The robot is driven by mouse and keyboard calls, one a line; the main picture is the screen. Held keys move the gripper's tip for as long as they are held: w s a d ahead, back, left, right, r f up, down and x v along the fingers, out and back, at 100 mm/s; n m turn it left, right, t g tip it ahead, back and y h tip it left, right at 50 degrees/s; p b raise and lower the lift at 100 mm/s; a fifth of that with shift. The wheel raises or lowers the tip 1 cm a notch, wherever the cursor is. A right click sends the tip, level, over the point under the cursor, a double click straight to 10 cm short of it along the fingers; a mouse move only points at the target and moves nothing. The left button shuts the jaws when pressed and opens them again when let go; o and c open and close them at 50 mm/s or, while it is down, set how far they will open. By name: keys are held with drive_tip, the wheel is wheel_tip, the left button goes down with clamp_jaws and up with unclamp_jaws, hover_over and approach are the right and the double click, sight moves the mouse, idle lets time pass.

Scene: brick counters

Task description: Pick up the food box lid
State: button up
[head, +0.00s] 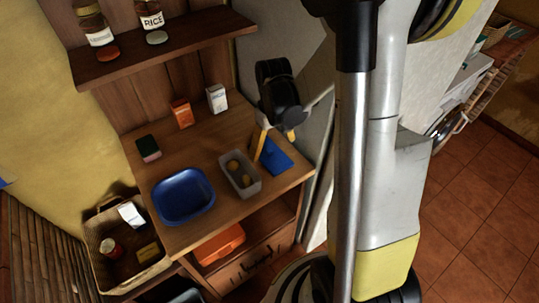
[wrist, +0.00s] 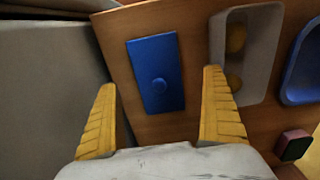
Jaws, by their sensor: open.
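The food box lid is a blue flat rectangle with a round knob. It lies flat on the wooden counter and shows in the head view (head: 277,158) and in the wrist view (wrist: 152,62). An open grey food box (head: 245,187) with yellowish round items inside stands beside the lid; it also shows in the wrist view (wrist: 217,45). My gripper (head: 261,143) is above the counter by the lid, its yellow fingers pointing down. In the wrist view my gripper (wrist: 163,105) is open and empty, and the lid appears ahead between its fingers.
A blue basin (head: 184,222) stands left of the food box. A sponge (head: 148,148), an orange carton (head: 182,113) and a white carton (head: 217,98) stand farther back. A shelf with jars (head: 165,49) is above. A grey panel (wrist: 45,95) borders the counter.

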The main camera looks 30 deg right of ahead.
sight(273, 157)
drive_tip(key=f, duration=0.1)
drive_tip(key=f+b, duration=0.1)
drive_tip(key=f, duration=0.1)
drive_tip(key=f+b, duration=0.1)
drive_tip(key=f, duration=0.1)
drive_tip(key=shift+d, duration=0.25)
drive_tip(key=shift+r, duration=0.1)
drive_tip(key=c, duration=1.1)
